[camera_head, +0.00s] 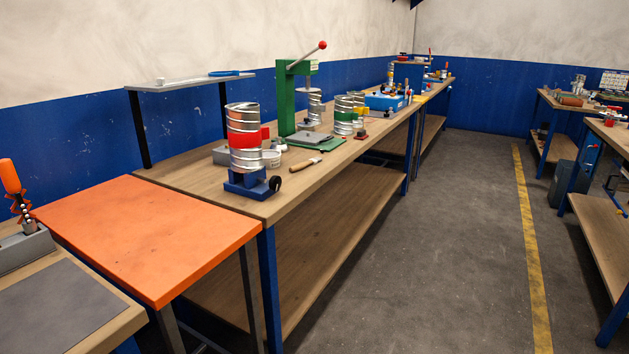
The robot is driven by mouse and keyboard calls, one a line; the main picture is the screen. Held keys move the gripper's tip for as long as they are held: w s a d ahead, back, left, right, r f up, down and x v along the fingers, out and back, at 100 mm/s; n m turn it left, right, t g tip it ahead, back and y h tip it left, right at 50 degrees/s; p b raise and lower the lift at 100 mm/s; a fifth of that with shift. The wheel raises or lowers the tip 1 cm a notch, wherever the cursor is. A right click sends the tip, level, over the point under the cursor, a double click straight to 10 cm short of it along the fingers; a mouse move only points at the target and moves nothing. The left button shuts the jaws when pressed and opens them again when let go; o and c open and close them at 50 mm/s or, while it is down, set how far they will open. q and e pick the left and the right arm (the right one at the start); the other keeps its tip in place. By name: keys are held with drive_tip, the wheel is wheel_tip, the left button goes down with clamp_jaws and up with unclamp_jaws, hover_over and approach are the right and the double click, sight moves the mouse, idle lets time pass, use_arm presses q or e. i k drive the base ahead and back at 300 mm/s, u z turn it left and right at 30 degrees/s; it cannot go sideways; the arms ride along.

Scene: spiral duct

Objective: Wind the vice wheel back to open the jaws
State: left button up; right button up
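A blue vice (246,184) stands on the near end of the long wooden bench (200,185). Its small black wheel (275,183) is on the right side of the vice. A silver spiral duct (243,118) with a red band (245,137) stands upright on the vice. The jaws are too small to make out, so I cannot tell how tightly they sit on the duct. Neither of my grippers shows in this view.
An orange table (150,235) adjoins the bench's near end. A green lever press (288,100), a brush (305,164) and a white tub (271,158) stand or lie behind the vice. The grey floor (440,240) right of the bench is clear.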

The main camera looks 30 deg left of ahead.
sight(275, 182)
drive_tip(key=z, duration=0.2)
drive_tip(key=i, duration=0.85)
drive_tip(key=u, duration=0.2)
